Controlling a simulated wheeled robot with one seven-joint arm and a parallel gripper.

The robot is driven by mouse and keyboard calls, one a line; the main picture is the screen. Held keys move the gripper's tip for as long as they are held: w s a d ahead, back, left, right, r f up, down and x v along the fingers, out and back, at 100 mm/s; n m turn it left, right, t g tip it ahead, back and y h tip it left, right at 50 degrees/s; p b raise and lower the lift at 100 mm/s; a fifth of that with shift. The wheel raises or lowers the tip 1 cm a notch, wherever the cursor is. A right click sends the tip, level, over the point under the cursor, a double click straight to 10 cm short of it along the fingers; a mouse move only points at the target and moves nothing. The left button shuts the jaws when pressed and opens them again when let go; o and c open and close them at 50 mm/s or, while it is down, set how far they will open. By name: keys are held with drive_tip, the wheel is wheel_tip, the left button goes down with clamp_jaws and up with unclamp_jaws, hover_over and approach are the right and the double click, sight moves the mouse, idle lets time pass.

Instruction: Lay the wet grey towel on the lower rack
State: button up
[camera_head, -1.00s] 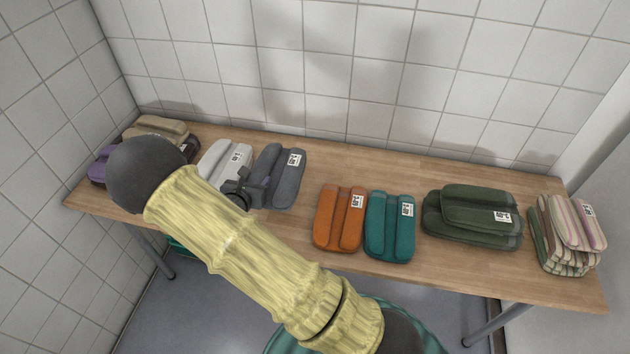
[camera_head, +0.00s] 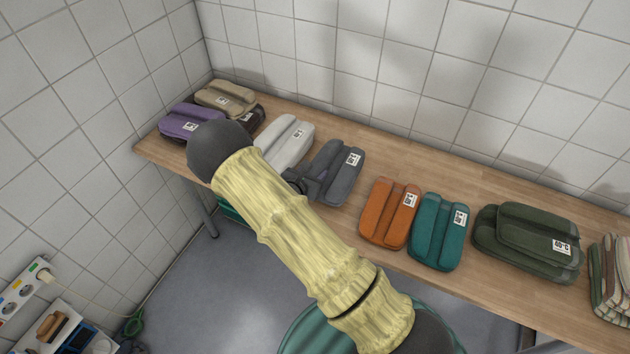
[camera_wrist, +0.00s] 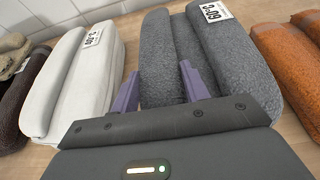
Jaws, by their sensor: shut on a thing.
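The grey towel (camera_head: 345,182) lies folded on the wooden table, with a white printed tag on its top. It fills the upper middle of the wrist view (camera_wrist: 222,55). My gripper (camera_head: 314,183) is at the towel's left front side. In the wrist view its two purple fingers (camera_wrist: 160,72) are shut on the left part of the towel, one finger on its left side and one at its middle. The towel still appears to rest on the table. The lower rack is not recognisable in any view.
A white towel (camera_head: 284,143) lies close on the left, with a purple one (camera_head: 190,122) and a beige one (camera_head: 226,98) beyond. Orange (camera_head: 389,212), teal (camera_head: 438,230) and dark green (camera_head: 527,240) towels lie to the right. A tiled wall stands behind.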

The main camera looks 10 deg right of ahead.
drive_tip(key=shift+f, duration=2)
drive_tip(key=shift+f, duration=0.15)
drive_tip(key=o, duration=1.1)
drive_tip(key=shift+w+d, duration=0.1)
